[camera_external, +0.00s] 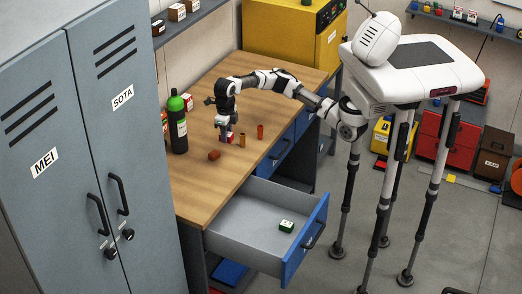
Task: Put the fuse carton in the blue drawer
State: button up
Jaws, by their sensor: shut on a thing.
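My gripper (226,134) is low over the wooden workbench, its fingers pointing down. It is shut on a small red-and-white carton (231,139), partly hidden by the fingers. The carton is at or just above the bench top; I cannot tell which. Its label is too small to read, so I cannot confirm that it is the fuse carton. The blue drawer (306,246) is pulled out at the bench's near end, with a grey interior and a dark handle. A small green carton (286,226) with a white label lies inside it, near the front.
A brown-red block (214,155), a brass cylinder (242,140) and an orange cylinder (260,131) stand close around my gripper. A dark bottle with a green cap (177,125) stands to the left. Most of the drawer floor is clear. Grey lockers (75,160) stand at left.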

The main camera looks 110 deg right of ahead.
jog(key=s+a+f+n+b, duration=0.1)
jog(key=a+f+n, duration=0.2)
jog(key=a+n, duration=0.3)
jog(key=s+a+f+n+b, duration=0.1)
jog(key=a+f+n, duration=0.15)
jog(key=a, duration=0.55)
jog(key=n+b, duration=0.1)
jog(key=n, duration=0.7)
send_over(259, 226)
notch_tip(259, 226, down, 3)
jog(key=f, duration=1.9)
jog(key=shift+a+f, duration=0.2)
jog(key=shift+f, duration=0.1)
jog(key=o, duration=0.6)
jog(key=shift+c, duration=0.2)
jog(key=o, duration=0.4)
notch_tip(259, 226, up, 12)
jog(key=shift+r, duration=0.1)
